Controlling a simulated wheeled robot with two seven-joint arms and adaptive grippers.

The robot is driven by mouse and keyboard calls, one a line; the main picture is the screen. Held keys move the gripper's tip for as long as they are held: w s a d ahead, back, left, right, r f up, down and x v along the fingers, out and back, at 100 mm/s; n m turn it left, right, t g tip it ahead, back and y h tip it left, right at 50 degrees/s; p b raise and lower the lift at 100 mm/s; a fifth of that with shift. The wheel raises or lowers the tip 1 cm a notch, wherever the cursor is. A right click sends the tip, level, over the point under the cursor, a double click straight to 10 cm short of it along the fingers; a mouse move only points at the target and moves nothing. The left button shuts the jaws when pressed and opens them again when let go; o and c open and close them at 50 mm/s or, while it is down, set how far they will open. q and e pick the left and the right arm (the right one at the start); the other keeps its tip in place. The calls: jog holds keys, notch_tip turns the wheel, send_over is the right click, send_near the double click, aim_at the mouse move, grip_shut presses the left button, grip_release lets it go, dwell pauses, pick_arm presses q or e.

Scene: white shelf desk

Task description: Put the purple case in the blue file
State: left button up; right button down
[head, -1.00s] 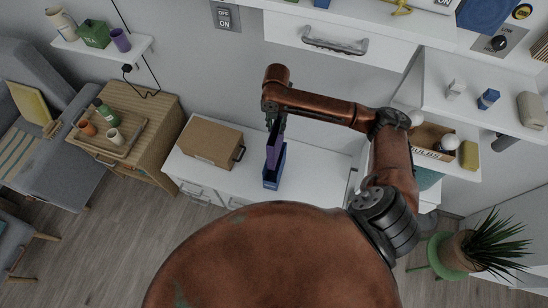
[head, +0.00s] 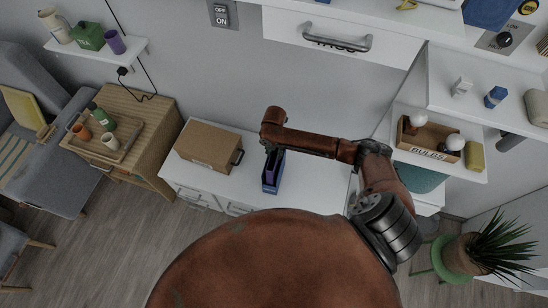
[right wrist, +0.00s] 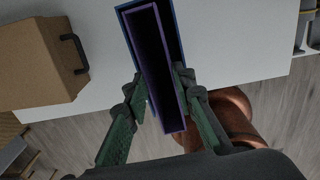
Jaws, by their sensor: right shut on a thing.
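The blue file (head: 270,184) stands upright on the white desk. The purple case (head: 273,158) is upright, its lower part inside the blue file and its upper part showing above the rim. In the right wrist view, the purple case (right wrist: 151,50) fits within the walls of the blue file (right wrist: 179,40). My right gripper (right wrist: 160,80) is shut on the purple case, one green finger on each side. In the head view my right arm partly hides the gripper and the top of the case. My left gripper is not in view.
A brown cardboard box (head: 206,146) with a dark handle stands left of the file. The desk top (head: 312,172) right of the file is clear. A bulb box (head: 429,139) sits on a shelf at the right. A wooden cabinet (head: 150,140) stands at the left.

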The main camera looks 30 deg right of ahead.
notch_tip(320, 180, down, 4)
jog(key=shift+r+b, duration=0.1)
jog(key=shift+b, duration=0.2)
jog(key=c, duration=1.6)
grip_release()
notch_tip(320, 180, up, 12)
jog(key=shift+r+p, duration=0.15)
jog(key=shift+p, duration=0.9)
